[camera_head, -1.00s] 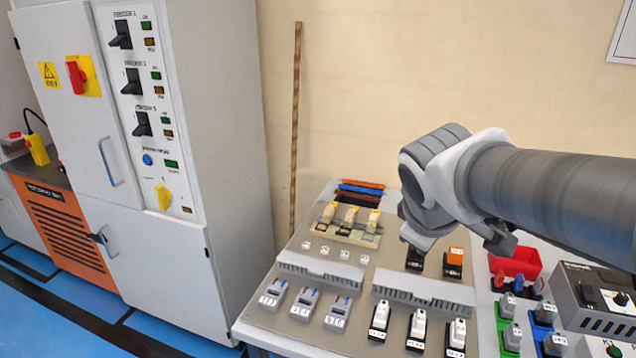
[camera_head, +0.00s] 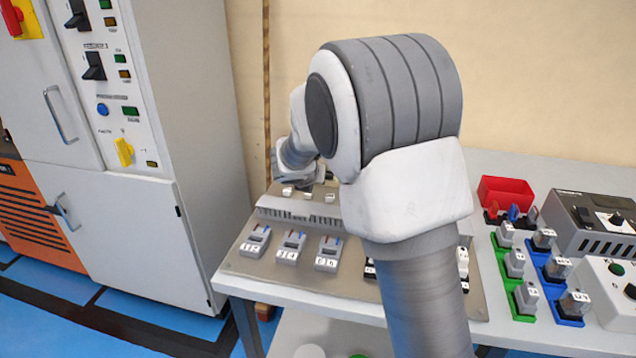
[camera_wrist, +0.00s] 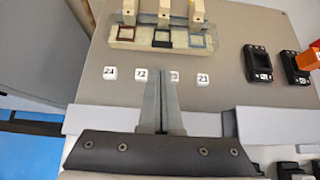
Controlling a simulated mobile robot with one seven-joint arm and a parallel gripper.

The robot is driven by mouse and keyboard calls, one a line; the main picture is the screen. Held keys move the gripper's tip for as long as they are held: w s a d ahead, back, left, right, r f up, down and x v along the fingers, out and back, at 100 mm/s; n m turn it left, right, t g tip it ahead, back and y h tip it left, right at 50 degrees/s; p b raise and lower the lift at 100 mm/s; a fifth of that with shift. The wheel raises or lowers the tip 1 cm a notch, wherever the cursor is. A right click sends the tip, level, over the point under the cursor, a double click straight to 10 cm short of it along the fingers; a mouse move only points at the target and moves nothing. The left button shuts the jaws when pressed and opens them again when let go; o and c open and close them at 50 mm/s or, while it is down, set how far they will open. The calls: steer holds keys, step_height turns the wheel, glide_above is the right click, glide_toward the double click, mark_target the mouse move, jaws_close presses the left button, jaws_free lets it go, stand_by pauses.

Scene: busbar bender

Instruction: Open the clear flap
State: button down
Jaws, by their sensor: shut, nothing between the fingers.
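My gripper (camera_wrist: 161,88) is shut and empty in the wrist view, its two fingers pressed together over the board's row of small white numbered tags (camera_wrist: 171,76). The fingertips point towards a cream block (camera_wrist: 125,34) with three square outlines and pale upright pieces. In the head view my arm hides the cream block and most of my gripper.
The tilted grey board (camera_head: 232,262) carries grey slotted ducts (camera_head: 300,222) and several switches. A grey cabinet (camera_head: 130,225) stands to its left. A red bin (camera_head: 505,193), coloured block strips and control boxes (camera_head: 595,222) stand at right. Two black devices (camera_wrist: 258,64) sit right of my fingers.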

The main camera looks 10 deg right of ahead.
steer(key=b+x, duration=0.1)
steer(key=x, duration=0.9)
steer(key=shift+r, duration=0.2)
steer(key=shift+r+p, duration=0.25)
steer(key=shift+p, duration=0.9)
steer(key=shift+f, duration=0.1)
steer(key=g+p, duration=0.1)
steer(key=p, duration=0.4)
steer(key=shift+r, duration=0.4)
